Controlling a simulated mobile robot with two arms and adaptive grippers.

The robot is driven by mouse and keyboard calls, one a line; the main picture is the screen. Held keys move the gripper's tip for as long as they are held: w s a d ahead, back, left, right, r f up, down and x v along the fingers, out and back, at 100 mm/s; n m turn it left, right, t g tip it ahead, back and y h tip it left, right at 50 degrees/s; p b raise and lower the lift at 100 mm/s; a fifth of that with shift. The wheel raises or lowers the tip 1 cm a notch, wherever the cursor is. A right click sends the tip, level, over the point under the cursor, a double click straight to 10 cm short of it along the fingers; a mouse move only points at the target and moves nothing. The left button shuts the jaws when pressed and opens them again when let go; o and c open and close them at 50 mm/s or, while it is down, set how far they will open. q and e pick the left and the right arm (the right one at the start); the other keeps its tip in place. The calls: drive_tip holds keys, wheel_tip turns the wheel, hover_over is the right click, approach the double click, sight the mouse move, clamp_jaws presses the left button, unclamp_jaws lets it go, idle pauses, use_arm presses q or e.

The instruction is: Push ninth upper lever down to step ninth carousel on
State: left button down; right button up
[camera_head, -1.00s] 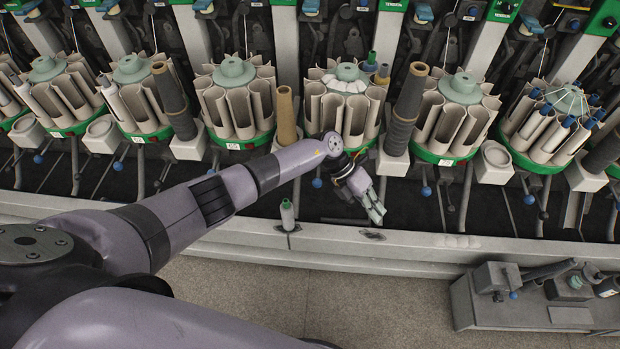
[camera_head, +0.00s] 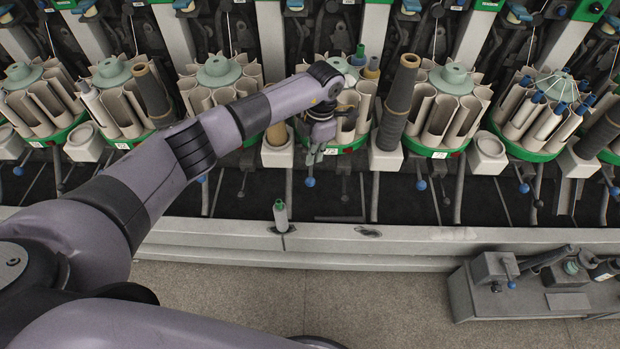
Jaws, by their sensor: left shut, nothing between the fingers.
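My left gripper (camera_head: 314,158) is shut and empty, pointing down in front of a carousel (camera_head: 362,100) with a green base. My forearm and wrist hide much of that carousel. A lever with a blue ball (camera_head: 310,182) hangs just below the fingertips; I cannot tell whether they touch it. A darker lever (camera_head: 345,197) stands a little to its right. I cannot tell from the picture which carousel or lever is the ninth. My right gripper is out of view.
More carousels stand in a row, including one to the right (camera_head: 455,80). A small green-topped bobbin (camera_head: 280,213) stands on the grey ledge (camera_head: 400,238). A grey unit (camera_head: 490,285) is at lower right.

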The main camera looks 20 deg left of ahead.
sight(310, 178)
use_arm(q)
drive_tip(key=shift+s+a+f+b, duration=0.15)
drive_tip(key=shift+f+b, duration=0.9)
drive_tip(key=shift+f, duration=0.7)
drive_tip(key=shift+s+a+f+b, duration=0.1)
drive_tip(key=shift+f+b, duration=0.9)
drive_tip(key=shift+f, duration=0.75)
drive_tip(key=shift+f, duration=0.1)
